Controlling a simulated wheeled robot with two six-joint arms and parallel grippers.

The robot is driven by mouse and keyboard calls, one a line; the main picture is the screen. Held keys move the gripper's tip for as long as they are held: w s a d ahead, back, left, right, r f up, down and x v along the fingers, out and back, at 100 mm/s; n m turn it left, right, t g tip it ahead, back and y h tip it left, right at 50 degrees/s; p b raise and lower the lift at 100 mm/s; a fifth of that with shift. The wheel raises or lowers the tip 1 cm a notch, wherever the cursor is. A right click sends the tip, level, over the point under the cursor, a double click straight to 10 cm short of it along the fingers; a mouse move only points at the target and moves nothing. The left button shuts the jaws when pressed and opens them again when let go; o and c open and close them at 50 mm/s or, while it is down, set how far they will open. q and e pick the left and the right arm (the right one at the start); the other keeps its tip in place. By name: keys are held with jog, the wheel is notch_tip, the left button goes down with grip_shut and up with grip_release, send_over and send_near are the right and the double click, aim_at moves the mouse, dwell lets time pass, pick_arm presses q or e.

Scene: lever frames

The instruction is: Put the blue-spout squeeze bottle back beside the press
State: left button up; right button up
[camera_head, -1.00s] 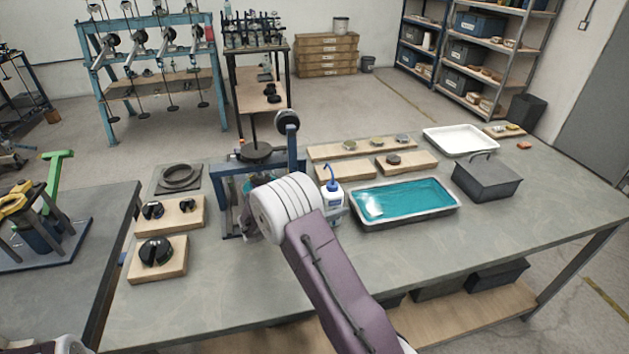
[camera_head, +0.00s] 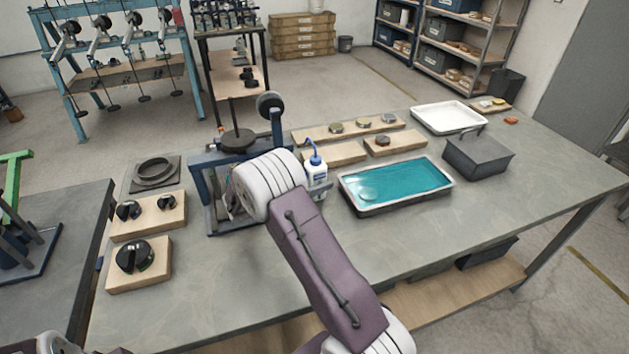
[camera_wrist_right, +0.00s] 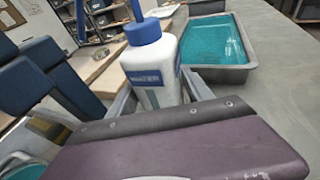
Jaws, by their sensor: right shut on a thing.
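The squeeze bottle (camera_head: 316,177) is white with a blue cap and blue bent spout. It stands upright in the head view, between the press (camera_head: 213,182) on its left and the blue-filled tray on its right. My right gripper (camera_wrist_right: 160,95) is shut on the bottle, with a finger on each side of its lower body in the right wrist view. The bottle's base is hidden, so I cannot tell whether it touches the table. The press has a dark blue frame and a round weight on top; my right wrist covers part of it. My left gripper is not in view.
The tray (camera_head: 349,205) of blue liquid lies close to the right of the bottle. Wooden boards with small discs (camera_head: 333,153) lie behind it. A grey lidded box (camera_head: 478,157) and a white tray (camera_head: 449,118) stand farther right. The front of the table (camera_head: 240,290) is clear.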

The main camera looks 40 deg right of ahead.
jog(key=shift+w+d+f, duration=0.1)
jog(key=shift+w+f, duration=0.15)
jog(key=shift+f, duration=0.1)
jog(key=o, duration=1)
jog(key=shift+w+f, duration=0.1)
jog(key=shift+w, duration=0.15)
jog(key=shift+s, duration=0.25)
jog(key=shift+w+a+r, duration=0.15)
jog(key=shift+a+r, duration=0.1)
jog(key=shift+r, duration=0.15)
jog(key=v, duration=1.1)
jog(key=shift+a+r+p, duration=0.1)
jog(key=shift+a+p, duration=0.2)
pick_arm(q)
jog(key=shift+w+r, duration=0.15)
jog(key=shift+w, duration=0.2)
